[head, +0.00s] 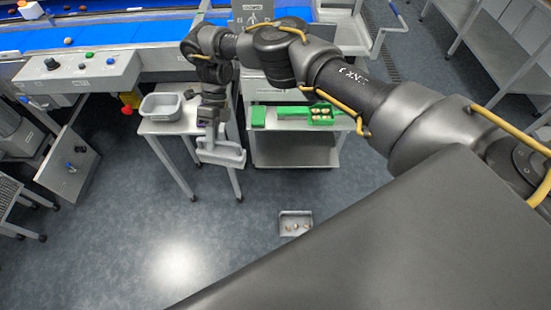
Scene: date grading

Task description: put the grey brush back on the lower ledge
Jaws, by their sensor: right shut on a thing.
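My right gripper (210,120) reaches down in front of the small table and is shut on the grey brush, of which only a slim grey part (211,136) shows below the fingers. The light grey lower ledge (226,155), a shallow trough shape, lies directly below the gripper at the front of the table. I cannot tell whether the brush touches the ledge. My left gripper is not in view.
A grey tub (147,109) stands on the small table to the left. A cart (290,155) with green trays (283,124) stands to the right. A small box (282,224) with several dates lies on the floor. A blue conveyor (140,33) runs behind.

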